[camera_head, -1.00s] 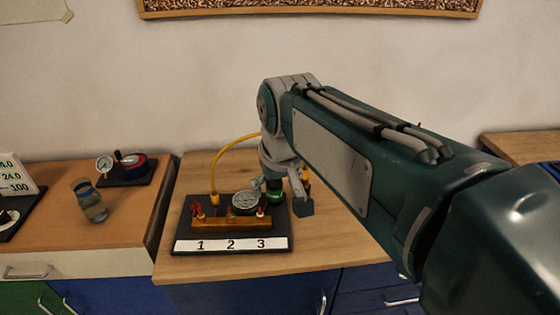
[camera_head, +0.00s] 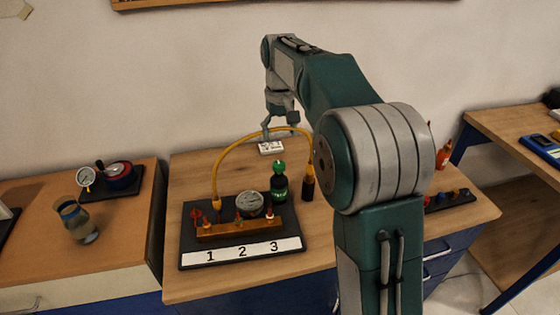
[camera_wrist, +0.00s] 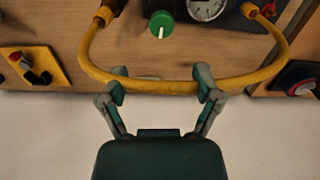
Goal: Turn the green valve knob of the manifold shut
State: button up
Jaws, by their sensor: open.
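The manifold is a brass block (camera_head: 240,229) on a black base with a white strip marked 1, 2, 3. The round green valve knob (camera_head: 279,167) sits on a dark cylinder at the block's right rear. In the wrist view the knob (camera_wrist: 161,24) shows at the top, with a white line pointing down the picture. My gripper (camera_head: 281,126) is behind the manifold, higher and apart from the knob. In the wrist view its open fingers (camera_wrist: 161,86) are empty, spread wide below the knob, overlapping the yellow hose; contact with the hose cannot be told.
The yellow hose (camera_head: 250,138) arches from the manifold's left end to a dark fitting (camera_head: 308,185), close to my gripper. A round gauge (camera_head: 249,204) stands left of the knob.

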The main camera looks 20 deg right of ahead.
aim_at(278, 164)
jog(key=f, duration=0.6)
jog(key=a+f, duration=0.1)
jog(key=f, duration=0.2)
jog(key=shift+f, duration=0.2)
jog(key=shift+d+f, duration=0.15)
jog(key=shift+d, duration=0.4)
jog(key=shift+a, duration=0.15)
jog(key=c, duration=1)
jog(key=shift+a, duration=0.1)
grip_shut()
